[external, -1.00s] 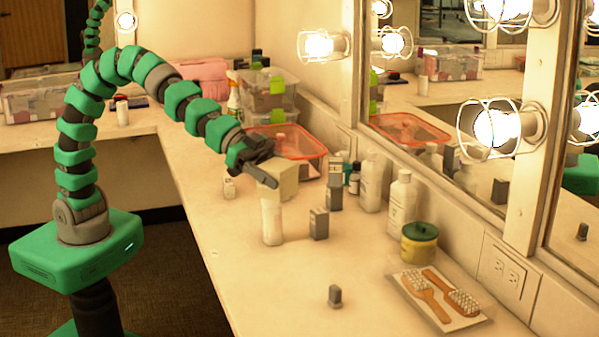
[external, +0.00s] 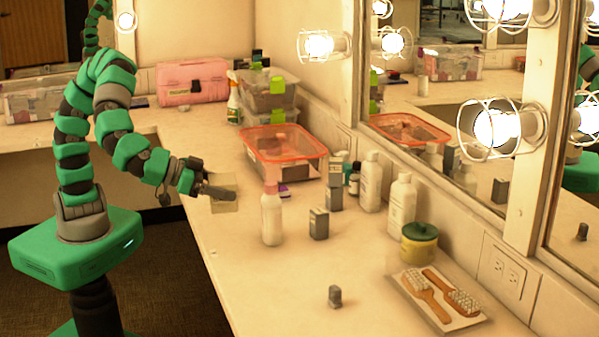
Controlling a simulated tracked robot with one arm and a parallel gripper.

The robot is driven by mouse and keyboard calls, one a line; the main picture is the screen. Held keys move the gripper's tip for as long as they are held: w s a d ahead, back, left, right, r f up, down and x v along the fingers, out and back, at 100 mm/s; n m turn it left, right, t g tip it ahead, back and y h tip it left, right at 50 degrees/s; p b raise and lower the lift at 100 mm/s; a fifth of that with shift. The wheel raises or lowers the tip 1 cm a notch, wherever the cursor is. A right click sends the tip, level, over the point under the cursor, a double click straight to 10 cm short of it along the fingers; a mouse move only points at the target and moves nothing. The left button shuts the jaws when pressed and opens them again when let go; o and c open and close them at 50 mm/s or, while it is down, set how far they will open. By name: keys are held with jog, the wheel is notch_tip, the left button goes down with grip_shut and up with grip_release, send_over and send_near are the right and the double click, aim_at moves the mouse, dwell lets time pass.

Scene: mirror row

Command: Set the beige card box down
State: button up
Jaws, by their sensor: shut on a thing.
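My gripper (external: 214,191) is shut on the beige card box (external: 226,204). A dark finger crosses the front of the box and hides part of it. The box is low over the counter's left edge area, left of a white bottle (external: 271,219) and apart from it. I cannot tell whether its underside touches the counter (external: 225,245).
An orange-rimmed clear bin (external: 284,148) stands behind. Grey boxes (external: 319,224) and white bottles (external: 402,205) stand to the right. A small grey item (external: 335,296) and a brush tray (external: 438,298) are in front. The counter before the box is bare.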

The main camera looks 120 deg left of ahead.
jog(key=s+a+n+g+y, duration=0.1)
jog(key=s, duration=0.4)
notch_tip(320, 180, down, 9)
jog(key=shift+n, duration=0.3)
jog(key=w, duration=0.5)
jog(key=w+f, duration=0.1)
jog(key=w, duration=0.4)
jog(key=w+a, duration=0.1)
jog(key=w, duration=0.5)
jog(key=shift+f, duration=0.25)
jog(key=shift+f+b, duration=1.2)
jog(key=shift+f, duration=0.7)
jog(key=shift+r, duration=0.1)
jog(key=o, duration=1)
jog(key=shift+o, duration=0.2)
